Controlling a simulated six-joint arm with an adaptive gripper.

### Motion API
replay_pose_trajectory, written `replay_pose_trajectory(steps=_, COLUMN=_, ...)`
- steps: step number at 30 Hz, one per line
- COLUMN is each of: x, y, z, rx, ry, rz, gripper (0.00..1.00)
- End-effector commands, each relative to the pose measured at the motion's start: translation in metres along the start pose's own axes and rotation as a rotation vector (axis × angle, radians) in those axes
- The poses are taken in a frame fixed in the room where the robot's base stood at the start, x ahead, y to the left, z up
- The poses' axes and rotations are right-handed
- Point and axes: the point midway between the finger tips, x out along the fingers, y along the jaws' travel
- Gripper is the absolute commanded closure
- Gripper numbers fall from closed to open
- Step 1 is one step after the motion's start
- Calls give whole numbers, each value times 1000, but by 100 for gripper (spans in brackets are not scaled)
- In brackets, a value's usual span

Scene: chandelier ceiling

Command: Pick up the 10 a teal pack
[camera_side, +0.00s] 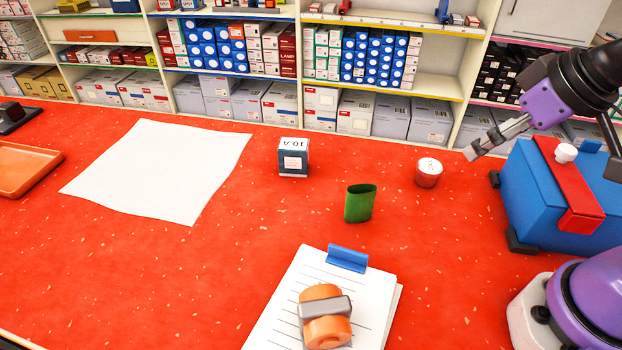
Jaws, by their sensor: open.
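The 10 A pack (293,158) is a small dark teal box with a white top marked "10 A" and a pale label on its front. It stands upright on the red speckled counter (430,270), near the middle of the side view. My gripper (470,154) is at the upper right, well to the right of the pack and raised above the counter. Its fingers point down and to the left. It is open, with nothing visible between the fingers.
A green cup-like holder (360,204) and a small red-and-white round container (428,173) stand right of the pack. A white sheet (165,168) lies left. A clipboard (347,258) with an orange tape dispenser (325,316) is in front. A blue toolbox (550,195) stands right. Stocked shelves line the back.

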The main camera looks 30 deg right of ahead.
Motion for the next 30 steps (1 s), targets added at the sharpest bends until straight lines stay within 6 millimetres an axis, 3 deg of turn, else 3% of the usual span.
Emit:
replay_pose_trajectory(steps=8, x=0, y=-2, z=-6, rx=-14, ry=-3, rz=-6, gripper=12)
replay_pose_trajectory(steps=11, x=0, y=-8, z=-25, rx=-65, ry=-16, rz=-28, gripper=12)
replay_pose_trajectory(steps=16, x=14, y=-30, z=-86, rx=-239, ry=-49, rz=-106, gripper=12)
replay_pose_trajectory(steps=20, x=42, y=-49, z=-133, rx=-393, ry=-70, rz=-177, gripper=12)
replay_pose_trajectory(steps=24, x=87, y=-70, z=-170, rx=-555, ry=-86, rz=-256, gripper=12)
replay_pose_trajectory(steps=30, x=150, y=-93, z=-193, rx=-743, ry=-94, rz=-349, gripper=12)
